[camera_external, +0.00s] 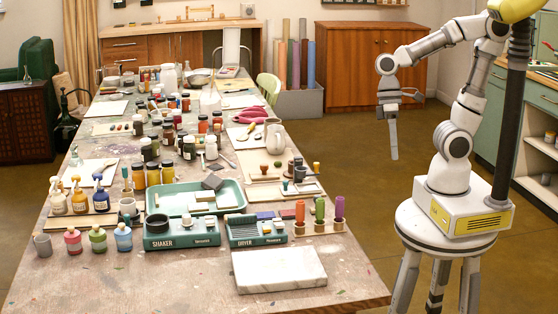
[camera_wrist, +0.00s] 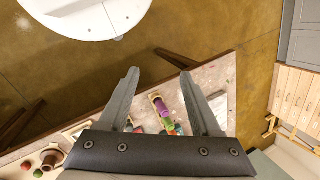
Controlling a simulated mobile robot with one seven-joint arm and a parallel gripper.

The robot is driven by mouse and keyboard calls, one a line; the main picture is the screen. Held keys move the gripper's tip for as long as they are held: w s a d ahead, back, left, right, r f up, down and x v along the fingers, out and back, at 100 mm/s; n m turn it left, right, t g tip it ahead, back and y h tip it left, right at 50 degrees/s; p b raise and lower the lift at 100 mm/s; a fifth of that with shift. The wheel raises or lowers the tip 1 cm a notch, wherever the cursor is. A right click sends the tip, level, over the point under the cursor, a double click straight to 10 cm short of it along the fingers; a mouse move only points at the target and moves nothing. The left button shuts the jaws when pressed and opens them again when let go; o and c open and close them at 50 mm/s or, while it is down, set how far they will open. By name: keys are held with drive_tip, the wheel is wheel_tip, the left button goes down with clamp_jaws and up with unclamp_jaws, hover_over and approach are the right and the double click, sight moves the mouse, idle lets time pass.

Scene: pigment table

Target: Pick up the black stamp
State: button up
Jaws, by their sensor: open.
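My gripper (camera_external: 396,128) hangs in the air to the right of the table, well away from the objects on it. In the wrist view its two fingers (camera_wrist: 158,72) are spread wide with nothing held between them. Several small knobbed stamps stand on a board (camera_external: 262,178) at the table's right edge. One dark stamp (camera_external: 290,168) stands among them. It is too small to tell surely whether this is the black stamp. In the wrist view, reddish-brown knobs (camera_wrist: 50,158) show at the lower left; I cannot make out a black stamp there.
Orange, green and purple cylinders (camera_external: 320,212) stand in wooden holders near the table's front right. A marble slab (camera_external: 279,270) lies in front of them. A green tray (camera_external: 160,196) and jars crowd the table. The floor (camera_external: 355,165) between table and stool is clear.

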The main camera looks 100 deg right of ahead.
drive_tip(key=f+m+g+y, duration=0.1)
drive_tip(key=m+y, duration=0.1)
drive_tip(key=m+t+y+b, duration=0.2)
drive_tip(key=m+t+y, duration=0.5)
drive_tip(key=m+t, duration=1)
approach(316, 198)
drive_tip(key=w+a+r+m+g, duration=0.1)
drive_tip(key=w+a+r+m+g+b, duration=0.1)
drive_tip(key=w, duration=0.1)
drive_tip(key=w+a+m+g, duration=0.1)
drive_tip(key=w+a, duration=0.1)
drive_tip(key=shift+a+r+b, duration=0.1)
drive_tip(key=shift+r+b, duration=0.25)
drive_tip(key=shift+r, duration=0.05)
drive_tip(key=shift+f+b+x, duration=0.2)
drive_tip(key=shift+b+x, duration=0.15)
drive_tip(key=shift+x, duration=0.95)
drive_tip(key=shift+f+b+x, duration=0.2)
drive_tip(key=shift+b+x, duration=0.1)
drive_tip(key=shift+x, duration=1.05)
drive_tip(key=shift+w, duration=0.2)
clamp_jaws()
